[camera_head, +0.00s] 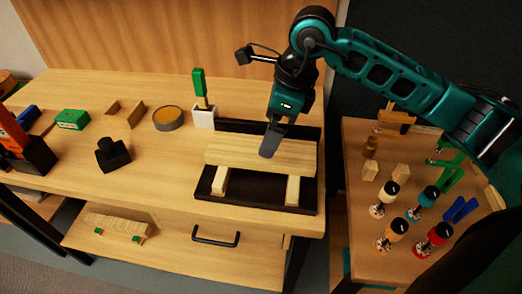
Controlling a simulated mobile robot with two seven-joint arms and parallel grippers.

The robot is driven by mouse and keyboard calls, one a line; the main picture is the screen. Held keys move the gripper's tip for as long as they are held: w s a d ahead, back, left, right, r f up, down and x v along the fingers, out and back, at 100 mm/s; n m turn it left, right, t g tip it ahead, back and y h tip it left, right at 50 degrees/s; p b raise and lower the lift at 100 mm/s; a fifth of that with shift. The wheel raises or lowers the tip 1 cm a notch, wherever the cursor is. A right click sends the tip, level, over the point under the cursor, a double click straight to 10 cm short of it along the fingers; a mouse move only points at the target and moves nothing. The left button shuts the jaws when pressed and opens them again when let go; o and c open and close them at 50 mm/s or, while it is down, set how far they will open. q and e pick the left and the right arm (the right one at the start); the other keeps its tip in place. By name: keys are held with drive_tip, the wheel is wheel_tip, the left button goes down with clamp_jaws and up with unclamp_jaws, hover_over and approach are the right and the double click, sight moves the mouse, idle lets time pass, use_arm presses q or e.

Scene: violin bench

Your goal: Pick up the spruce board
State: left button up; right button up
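The spruce board (229,152) is a pale, wide plank with fine grain lines. It lies flat across two light wooden bars on a dark tray (252,199) at the right end of the bench. My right gripper (268,152) points down over the middle of the board, with its grey fingertip at or just above the top face. I cannot tell whether it touches the board or how far the fingers are apart. The board shows no lift off the bars. My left gripper is not in view.
A white holder with a green-handled tool (199,85) stands behind the board. A round tin (168,118) and a black block (112,155) are to its left. The bench front is mostly clear.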

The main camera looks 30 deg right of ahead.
drive_tip(key=shift+x, duration=3.1)
drive_tip(key=shift+c, duration=0.5)
drive_tip(key=shift+w+r, duration=0.1)
drive_tip(key=c, duration=0.9)
